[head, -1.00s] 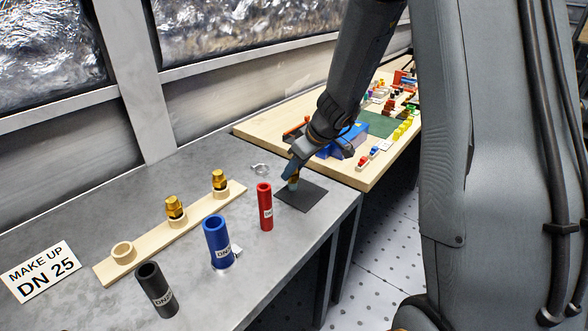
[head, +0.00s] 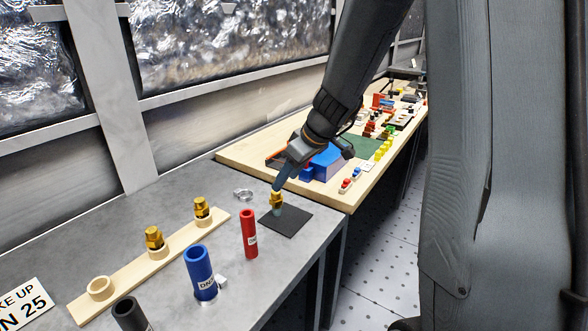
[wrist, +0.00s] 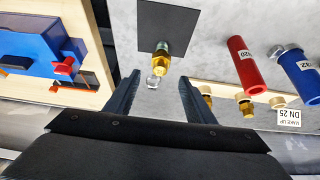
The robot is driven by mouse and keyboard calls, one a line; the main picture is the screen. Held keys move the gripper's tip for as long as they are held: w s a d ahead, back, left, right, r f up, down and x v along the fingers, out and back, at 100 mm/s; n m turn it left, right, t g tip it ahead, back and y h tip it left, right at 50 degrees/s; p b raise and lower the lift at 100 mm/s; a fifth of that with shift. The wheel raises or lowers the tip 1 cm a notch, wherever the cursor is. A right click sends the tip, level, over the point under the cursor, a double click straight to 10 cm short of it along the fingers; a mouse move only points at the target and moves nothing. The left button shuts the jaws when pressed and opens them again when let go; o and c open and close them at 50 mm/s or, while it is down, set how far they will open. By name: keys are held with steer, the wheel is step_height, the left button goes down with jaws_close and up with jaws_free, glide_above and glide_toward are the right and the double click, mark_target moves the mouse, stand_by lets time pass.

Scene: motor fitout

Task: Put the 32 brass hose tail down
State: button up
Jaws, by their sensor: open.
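The brass hose tail (head: 277,199), with a grey-green lower part, stands on the dark square mat (head: 295,222) on the grey bench. My gripper (head: 278,184) is just above and behind it in the head view. In the wrist view the hose tail (wrist: 161,72) shows beyond the tips of my gripper (wrist: 159,78). The two fingers are spread wide with nothing between them touching either one.
A clear ring clamp (head: 242,195) lies behind the mat. A red tube (head: 249,234) and a blue tube (head: 200,273) stand left of it. A wooden rack (head: 123,276) holds two brass fittings. A blue box (head: 327,163) sits on the wooden bench at the right.

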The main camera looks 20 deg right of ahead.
steer(key=s+a+f+m+g+h, duration=0.1)
steer(key=s+f+m+g, duration=0.1)
steer(key=s, duration=0.9)
steer(key=s+a+f+m+g+h, duration=0.1)
steer(key=s+f+m, duration=0.3)
steer(key=s, duration=0.7)
steer(key=shift+s+m+g+h+b, duration=0.2)
steer(key=shift+m+g+h+b, duration=0.1)
steer(key=shift+m+g+h, duration=0.4)
